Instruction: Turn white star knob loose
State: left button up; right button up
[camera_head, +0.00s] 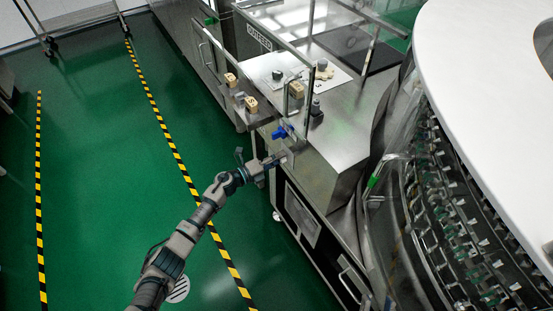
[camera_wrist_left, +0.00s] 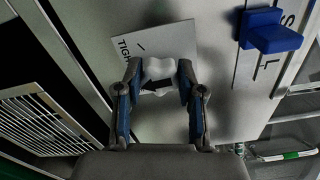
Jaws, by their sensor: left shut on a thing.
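My left gripper (camera_head: 281,160) reaches in from the lower left to the front face of the steel machine. In the left wrist view its two fingers (camera_wrist_left: 159,84) are on either side of the white star knob (camera_wrist_left: 158,66) and shut on it. A black arrow on the knob points left. The knob sits on a light label plate (camera_wrist_left: 125,40) with partly hidden lettering that begins "TIGH" and a short black line. In the head view the knob is hidden by the gripper. My right gripper is not in view.
A blue handle (camera_head: 282,132) is just above the gripper, and it also shows in the left wrist view (camera_wrist_left: 270,32). Clear panels and small tan blocks (camera_head: 251,104) are above. A large white round top (camera_head: 490,80) fills the right. Green floor (camera_head: 100,150) is open at left.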

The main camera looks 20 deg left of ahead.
pick_arm(q)
jog(key=shift+a+f+n+p, duration=0.15)
jog(key=shift+n+p, duration=0.65)
jog(key=shift+n, duration=1.7)
jog(key=shift+a+f+n+p, duration=0.1)
jog(key=shift+n+p, duration=0.65)
jog(key=shift+n, duration=1.75)
pick_arm(e)
jog(key=w+f+n+g, duration=0.1)
jog(key=w+f+g, duration=0.2)
jog(key=f+g, duration=0.3)
jog(key=shift+w+a+f+g+h, duration=0.15)
jog(key=shift+w+f+g+h, duration=0.15)
jog(key=shift+f+g+h, duration=0.15)
jog(key=shift+f, duration=0.15)
pick_arm(q)
jog(key=o, duration=0.9)
jog(key=shift+f, duration=0.1)
jog(key=shift+o, duration=1.2)
jog(key=shift+w+f, duration=0.1)
pick_arm(e)
jog(key=shift+w+a, duration=0.15)
jog(key=shift+w, duration=0.1)
